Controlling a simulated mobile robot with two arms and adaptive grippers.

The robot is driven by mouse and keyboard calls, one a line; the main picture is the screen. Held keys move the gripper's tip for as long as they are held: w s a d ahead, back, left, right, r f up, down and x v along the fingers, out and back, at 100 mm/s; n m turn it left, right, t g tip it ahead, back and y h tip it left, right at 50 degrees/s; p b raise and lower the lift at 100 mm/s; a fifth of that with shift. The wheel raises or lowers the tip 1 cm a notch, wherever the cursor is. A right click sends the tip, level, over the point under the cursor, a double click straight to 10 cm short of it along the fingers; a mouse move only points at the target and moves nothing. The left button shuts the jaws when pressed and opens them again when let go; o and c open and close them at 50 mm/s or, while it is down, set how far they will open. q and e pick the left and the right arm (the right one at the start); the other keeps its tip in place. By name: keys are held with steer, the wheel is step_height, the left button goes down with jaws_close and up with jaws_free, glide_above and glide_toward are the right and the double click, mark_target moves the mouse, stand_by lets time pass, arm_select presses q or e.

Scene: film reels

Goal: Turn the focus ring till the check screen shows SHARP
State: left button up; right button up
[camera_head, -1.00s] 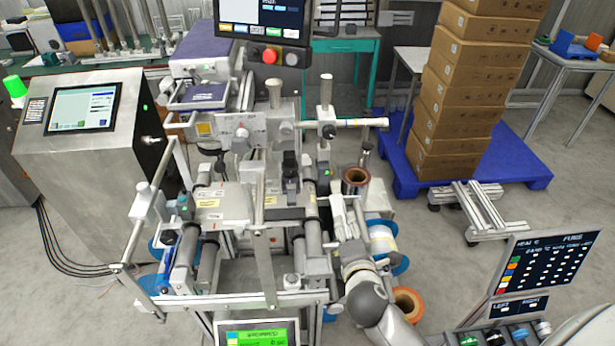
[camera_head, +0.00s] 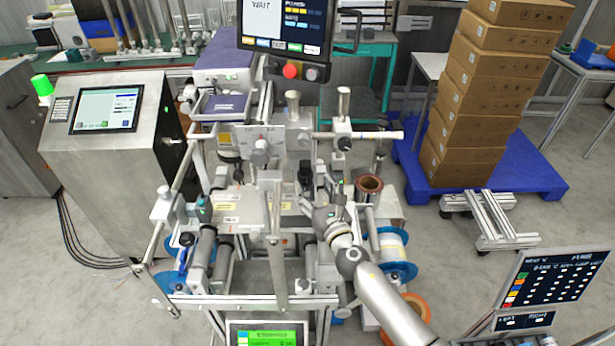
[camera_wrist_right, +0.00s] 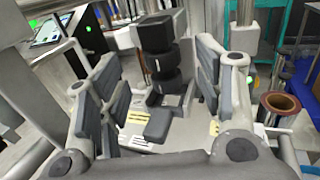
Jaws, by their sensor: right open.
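A black stacked camera and lens with ring-like bands (camera_wrist_right: 163,68) stands upright in the right wrist view. In the head view it is a small dark upright piece (camera_head: 305,172) in the middle of the machine. I cannot tell which band is the focus ring. My right gripper (camera_head: 316,200) is just in front of it. In the right wrist view the gripper's (camera_wrist_right: 160,85) two fingers are wide apart, with the lens beyond and between them, apparently untouched. A hanging monitor (camera_head: 285,22) shows a white panel with blurred text; I cannot read SHARP. My left gripper is out of view.
A reddish-brown reel (camera_head: 369,186) stands right of the gripper; it also shows in the right wrist view (camera_wrist_right: 280,103). A horizontal bar (camera_head: 365,135) crosses behind. A green-lit panel (camera_head: 268,338) is at the front. Stacked boxes (camera_head: 490,90) stand far right.

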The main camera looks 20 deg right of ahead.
mark_target(307, 179)
steer(key=shift+w+a+b, duration=0.15)
steer(key=shift+w+b, duration=0.2)
steer(key=shift+w, duration=2.25)
steer(key=c, duration=1)
steer(key=shift+a+m+h, duration=0.15)
steer(key=shift+m+h, duration=0.45)
steer(key=shift+h, duration=0.4)
steer(key=o, duration=1)
steer(key=shift+s, duration=0.1)
